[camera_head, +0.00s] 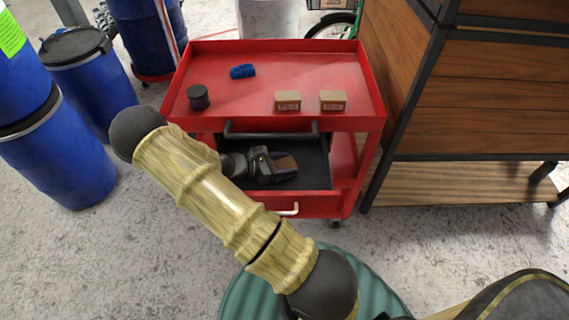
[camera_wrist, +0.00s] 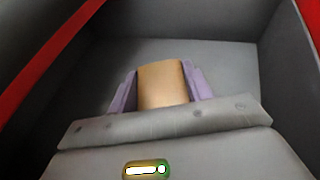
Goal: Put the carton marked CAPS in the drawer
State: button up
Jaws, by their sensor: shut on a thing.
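My gripper (camera_wrist: 161,88) is shut on a tan carton (camera_wrist: 162,83), with a purple finger pad on each side of it in the wrist view. The marking on this carton cannot be read. The gripper and carton are inside the open drawer (camera_head: 310,207) of the red cart, over its dark floor. In the head view the held carton (camera_head: 284,163) shows in part at the jaws. I cannot tell whether it touches the drawer floor.
The red cart's top tray (camera_head: 232,103) holds a dark round tin (camera_head: 198,97), a blue ribbed roll (camera_head: 242,71) and two small tan cartons (camera_head: 288,100), (camera_head: 333,100). Blue drums (camera_head: 75,120) stand at left. A wooden bench (camera_head: 470,100) stands close at right.

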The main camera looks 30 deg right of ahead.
jog(key=shift+f, duration=0.15)
jog(key=o, duration=1.2)
jog(key=shift+c, duration=0.2)
jog(key=shift+w+a+r, duration=0.1)
jog(key=shift+a+r, duration=0.15)
jog(key=shift+r, duration=0.05)
jog(key=p+v, duration=0.1)
jog(key=v, duration=1)
jog(key=shift+a, duration=0.25)
